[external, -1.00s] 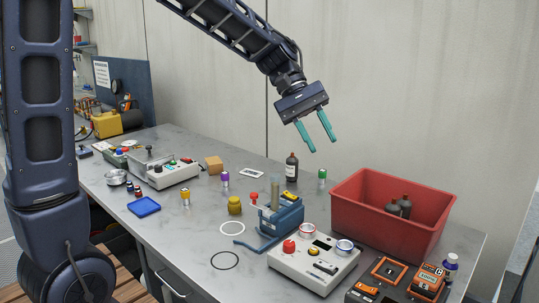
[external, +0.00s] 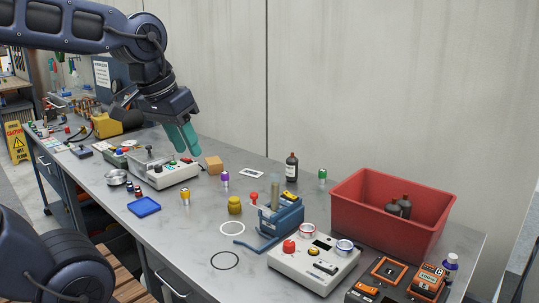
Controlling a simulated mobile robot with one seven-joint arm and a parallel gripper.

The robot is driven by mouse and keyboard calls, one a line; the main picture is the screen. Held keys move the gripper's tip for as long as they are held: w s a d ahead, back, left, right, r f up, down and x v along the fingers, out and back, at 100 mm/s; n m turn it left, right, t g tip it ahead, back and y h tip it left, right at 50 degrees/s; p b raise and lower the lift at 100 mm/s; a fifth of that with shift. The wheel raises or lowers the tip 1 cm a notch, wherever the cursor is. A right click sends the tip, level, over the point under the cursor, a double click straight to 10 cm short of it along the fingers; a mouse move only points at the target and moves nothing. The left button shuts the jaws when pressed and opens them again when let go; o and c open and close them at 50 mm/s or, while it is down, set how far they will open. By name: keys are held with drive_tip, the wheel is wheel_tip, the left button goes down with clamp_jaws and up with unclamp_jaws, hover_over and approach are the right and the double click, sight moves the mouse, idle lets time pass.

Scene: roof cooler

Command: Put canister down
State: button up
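Several small silver canisters with coloured bands stand upright on the grey workbench (external: 195,222): a purple one (external: 225,181), a yellow one (external: 185,197) and a green one (external: 322,178). Two more silver canisters, a red-marked one (external: 307,231) and a white-topped one (external: 345,247), sit on the pale control box (external: 300,265). My gripper (external: 187,147) points down above the pale device with buttons (external: 165,174) at the left. Its teal fingers overlap from this side, so the gap and anything between them are hidden. No canister shows in it.
A red bin (external: 385,225) holding dark bottles stands at the right. A dark bottle (external: 291,167), a cardboard block (external: 214,165), a blue tray (external: 144,206) and a blue vise-like tool (external: 282,217) are on the bench. Bare surface lies around the two rings (external: 224,260).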

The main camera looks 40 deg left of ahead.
drive_tip(key=shift+s+a+f+m+t+y, duration=0.2)
drive_tip(key=shift+s+a, duration=0.25)
drive_tip(key=shift+s, duration=0.15)
drive_tip(key=shift+s+a+f+m+t+y, duration=0.1)
drive_tip(key=shift+s+a+m, duration=0.1)
drive_tip(key=shift+s+a, duration=0.35)
drive_tip(key=shift+d, duration=0.15)
idle(0.4)
